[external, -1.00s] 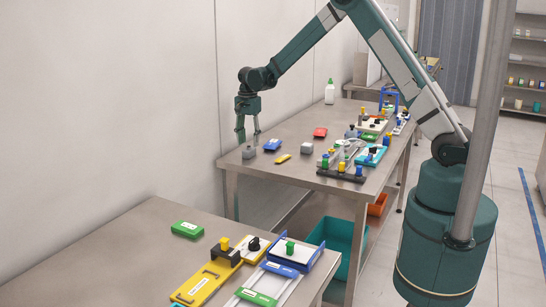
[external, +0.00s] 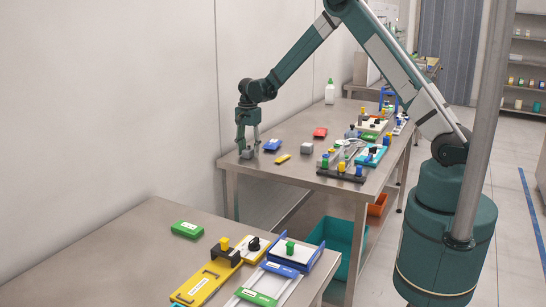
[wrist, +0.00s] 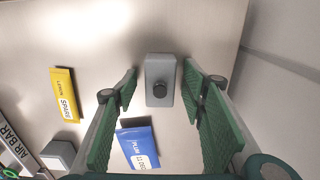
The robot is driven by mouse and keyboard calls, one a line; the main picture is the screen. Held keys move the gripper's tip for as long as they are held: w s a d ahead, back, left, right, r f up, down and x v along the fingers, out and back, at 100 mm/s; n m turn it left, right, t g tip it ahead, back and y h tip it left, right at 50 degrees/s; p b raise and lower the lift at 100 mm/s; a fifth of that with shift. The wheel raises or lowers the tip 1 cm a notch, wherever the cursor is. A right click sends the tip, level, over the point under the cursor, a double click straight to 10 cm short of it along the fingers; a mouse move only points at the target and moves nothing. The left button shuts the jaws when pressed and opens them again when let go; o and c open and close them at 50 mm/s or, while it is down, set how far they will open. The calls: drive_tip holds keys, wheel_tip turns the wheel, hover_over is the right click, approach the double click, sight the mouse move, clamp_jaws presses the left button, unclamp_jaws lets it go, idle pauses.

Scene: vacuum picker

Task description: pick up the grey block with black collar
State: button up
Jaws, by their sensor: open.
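The grey block with a round black collar (wrist: 160,68) is in the upper middle of the wrist view. It stands on the steel table, between my spread fingertips in that view, with bare gaps on both sides. In the external view the block (external: 247,154) is near the table's left corner, partly covered by my fingers. My gripper (external: 248,145) is open, pointing down over the block. In the wrist view my gripper (wrist: 160,82) shows green pads apart with nothing held. The exact fingertip height is hard to tell.
A blue packet (wrist: 138,148) and a yellow packet (wrist: 65,95) lie nearby. A plain grey block (external: 306,148) stands to the right. A fixture with coloured knobs (external: 342,172) is further right. The wall runs close along the left; the table edge is near the block.

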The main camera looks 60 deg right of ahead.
drive_tip(key=c, duration=1)
drive_tip(key=shift+r, duration=0.15)
wheel_tip(320, 180, up, 10)
drive_tip(key=shift+f, duration=0.15)
idle(0.5)
